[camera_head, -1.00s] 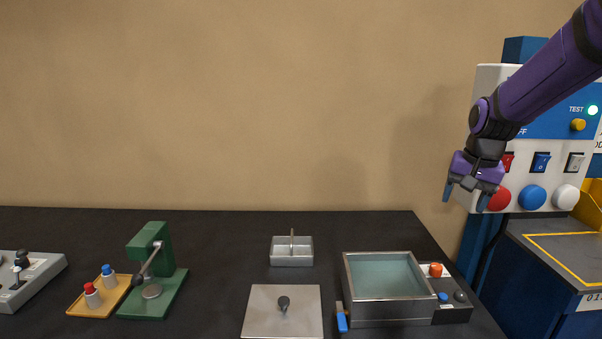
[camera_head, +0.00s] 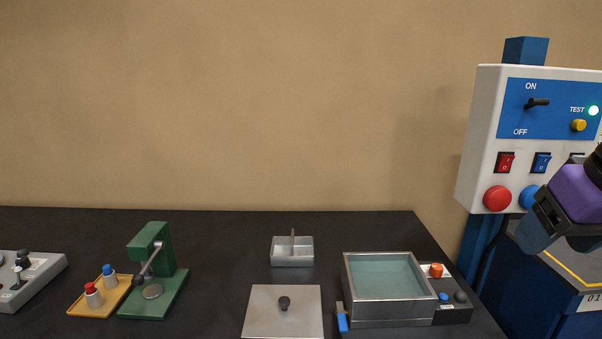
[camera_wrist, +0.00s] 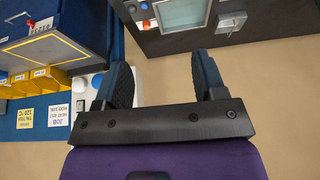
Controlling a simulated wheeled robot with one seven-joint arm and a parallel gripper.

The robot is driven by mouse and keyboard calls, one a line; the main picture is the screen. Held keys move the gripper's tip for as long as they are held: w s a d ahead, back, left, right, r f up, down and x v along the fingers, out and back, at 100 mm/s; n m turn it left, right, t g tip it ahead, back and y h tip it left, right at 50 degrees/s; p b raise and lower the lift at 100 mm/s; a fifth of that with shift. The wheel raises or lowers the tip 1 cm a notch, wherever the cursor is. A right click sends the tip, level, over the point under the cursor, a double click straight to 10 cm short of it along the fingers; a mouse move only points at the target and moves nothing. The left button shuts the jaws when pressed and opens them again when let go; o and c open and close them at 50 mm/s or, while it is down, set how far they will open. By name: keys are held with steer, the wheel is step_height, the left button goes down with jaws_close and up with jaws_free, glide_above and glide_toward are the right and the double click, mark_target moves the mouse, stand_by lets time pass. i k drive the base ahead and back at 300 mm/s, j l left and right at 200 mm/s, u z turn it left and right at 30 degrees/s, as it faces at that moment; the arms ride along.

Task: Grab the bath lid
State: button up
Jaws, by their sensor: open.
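My gripper (camera_head: 549,237) is at the right edge of the head view, in front of the control panel, well away from the lid. In the wrist view its two dark fingers (camera_wrist: 164,90) are spread apart with nothing between them. The bath also shows at the top of the wrist view (camera_wrist: 157,12); I cannot make out the lid there.
The control panel (camera_head: 484,130) with switches and large buttons stands close to my gripper. On the bench are a divided metal tray (camera_head: 291,260), a green press (camera_head: 165,262), an orange tray with bottles (camera_head: 117,297) and a grey control box (camera_head: 40,275). Bare bench lies between press and lid.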

mark_target(273, 311)
steer(key=j, duration=0.7)
steer(key=i+j, duration=0.15)
steer(key=j, duration=0.55)
